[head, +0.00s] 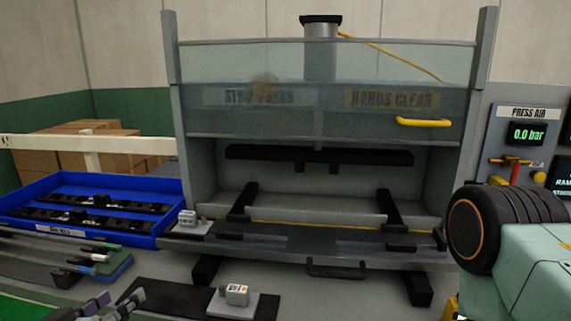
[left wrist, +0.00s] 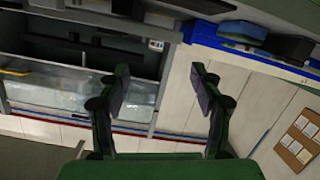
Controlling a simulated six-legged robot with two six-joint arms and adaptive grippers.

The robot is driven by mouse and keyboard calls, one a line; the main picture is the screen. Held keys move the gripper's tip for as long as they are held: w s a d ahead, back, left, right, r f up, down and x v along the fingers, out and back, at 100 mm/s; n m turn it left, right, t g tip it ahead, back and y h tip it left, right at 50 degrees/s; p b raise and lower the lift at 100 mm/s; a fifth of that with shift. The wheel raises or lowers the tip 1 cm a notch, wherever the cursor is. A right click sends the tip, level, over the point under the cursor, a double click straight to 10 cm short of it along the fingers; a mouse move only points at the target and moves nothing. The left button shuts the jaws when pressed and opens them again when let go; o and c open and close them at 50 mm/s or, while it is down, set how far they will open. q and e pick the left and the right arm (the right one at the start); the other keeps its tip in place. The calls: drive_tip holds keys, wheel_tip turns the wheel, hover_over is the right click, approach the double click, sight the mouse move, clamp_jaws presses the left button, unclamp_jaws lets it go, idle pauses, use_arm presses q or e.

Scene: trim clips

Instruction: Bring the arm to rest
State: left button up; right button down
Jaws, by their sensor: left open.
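My left gripper (head: 108,304) shows at the lower left edge of the head view, low in front of the bench. In the left wrist view its two fingers (left wrist: 162,80) stand wide apart with nothing between them. The fingers are dark green with grey pads. The wrist view is tilted, with the press on its left and the blue tray at the top. A black joint and pale green link of my right arm fill the right edge of the head view. My right gripper is out of sight.
A grey press (head: 320,115) with a raised clear guard and yellow handle (head: 424,123) stands at the back. A blue tray (head: 165,190) with black strips is at left. A small white block (head: 237,294) sits on a plate in front. A press air panel (head: 527,135) is at right.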

use_arm(q)
drive_tip(key=s+d+f+n+g+b, duration=0.15)
drive_tip(key=s+f+g, duration=0.3)
drive_tip(key=f, duration=0.45)
drive_tip(key=s+d+f+n+g, duration=0.1)
drive_tip(key=s+d+f+g, duration=0.25)
drive_tip(key=s+f, duration=0.35)
drive_tip(key=s+d+f+m+g+y+b, duration=0.2)
drive_tip(key=s+f+g, duration=0.5)
drive_tip(key=s+f, duration=0.6)
drive_tip(key=s+m, duration=0.1)
drive_tip(key=s, duration=0.2)
drive_tip(key=shift+s+d+b, duration=0.15)
drive_tip(key=shift+s+b, duration=0.15)
drive_tip(key=shift+s, duration=0.05)
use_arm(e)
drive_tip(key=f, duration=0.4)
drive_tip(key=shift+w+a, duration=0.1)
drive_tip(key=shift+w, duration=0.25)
use_arm(q)
drive_tip(key=shift+m, duration=0.25)
